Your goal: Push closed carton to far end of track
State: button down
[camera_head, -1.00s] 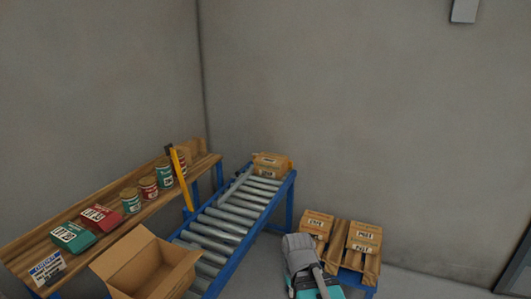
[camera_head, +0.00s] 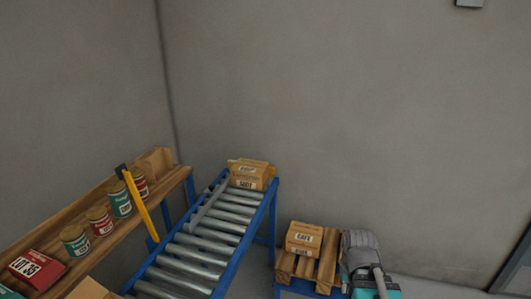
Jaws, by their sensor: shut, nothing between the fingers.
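A closed brown carton (camera_head: 250,175) with printed labels sits at the far end of the roller track (camera_head: 267,212), near the wall corner. The track has grey rollers between blue rails and runs from the bottom of the picture up to the right. A slim grey bar (camera_head: 207,206) lies slantwise along the left side of the rollers, its far end close to the carton. I cannot tell if they touch. A tan open carton shows only as a sliver (camera_head: 80,288) at the bottom edge. My gripper does not show; a grey and teal part of my arm stands at the lower right.
A wooden shelf (camera_head: 95,200) left of the track holds several cans (camera_head: 120,198) and a red box (camera_head: 38,268). A yellow bar with a black tip (camera_head: 140,207) leans there. A second carton (camera_head: 304,238) rests on a wooden pallet (camera_head: 327,263) right of the track.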

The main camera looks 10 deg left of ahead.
aim_at(246, 174)
jog(key=i, duration=1.7)
jog(key=u, duration=0.75)
jog(key=k, duration=0.95)
jog(key=u, duration=0.15)
jog(key=i, duration=0.65)
